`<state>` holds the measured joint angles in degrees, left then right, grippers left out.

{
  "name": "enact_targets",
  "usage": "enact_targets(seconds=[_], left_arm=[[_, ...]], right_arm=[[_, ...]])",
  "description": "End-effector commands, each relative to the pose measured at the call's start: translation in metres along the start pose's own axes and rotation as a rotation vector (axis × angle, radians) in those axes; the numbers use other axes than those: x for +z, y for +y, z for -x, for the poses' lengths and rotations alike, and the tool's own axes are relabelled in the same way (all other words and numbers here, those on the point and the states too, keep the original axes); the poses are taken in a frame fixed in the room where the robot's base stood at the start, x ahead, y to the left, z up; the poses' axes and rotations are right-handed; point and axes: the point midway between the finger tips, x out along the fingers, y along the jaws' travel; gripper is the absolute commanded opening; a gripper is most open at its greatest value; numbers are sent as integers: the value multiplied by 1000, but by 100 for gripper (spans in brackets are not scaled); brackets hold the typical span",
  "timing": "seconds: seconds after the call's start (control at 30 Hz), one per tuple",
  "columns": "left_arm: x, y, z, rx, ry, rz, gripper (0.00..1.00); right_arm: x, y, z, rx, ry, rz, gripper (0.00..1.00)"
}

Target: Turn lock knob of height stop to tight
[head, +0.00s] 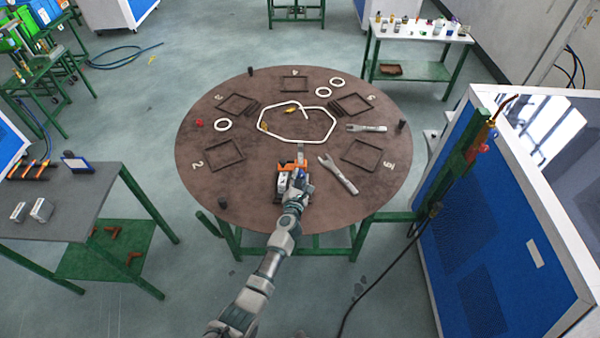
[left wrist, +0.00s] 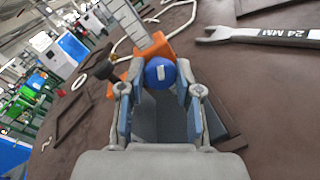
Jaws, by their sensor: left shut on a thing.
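The height stop (head: 296,167) stands on the round brown table, near its front edge in the head view. In the left wrist view its orange body (left wrist: 124,88) carries a pale upright scale (left wrist: 142,38), a black knob (left wrist: 100,66) on the left and a blue lock knob (left wrist: 159,72). My left gripper (head: 294,184) reaches it from the front. In the left wrist view the two fingers sit on either side of the blue knob and are shut on it. The knob's underside is hidden between the fingers. My right gripper is not in view.
On the round table (head: 220,95) lie an open-end wrench (head: 338,174) right of the height stop, another wrench (head: 366,128), a white hexagonal tube loop (head: 330,122), white rings and dark square frames. A blue cabinet (head: 500,240) stands right, a grey side table (head: 85,190) left.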

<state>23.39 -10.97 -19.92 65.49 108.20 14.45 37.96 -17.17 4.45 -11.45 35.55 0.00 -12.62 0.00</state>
Motion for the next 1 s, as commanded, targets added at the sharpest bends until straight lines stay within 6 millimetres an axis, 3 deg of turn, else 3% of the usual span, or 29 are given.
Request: enact_targets(seconds=[0.23,1.0], left_arm=[[1,-1,0,-8,40,-229,0],[-2,-6,0,-30,154,-927,0]], right_arm=[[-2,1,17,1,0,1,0],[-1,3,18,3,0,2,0]])
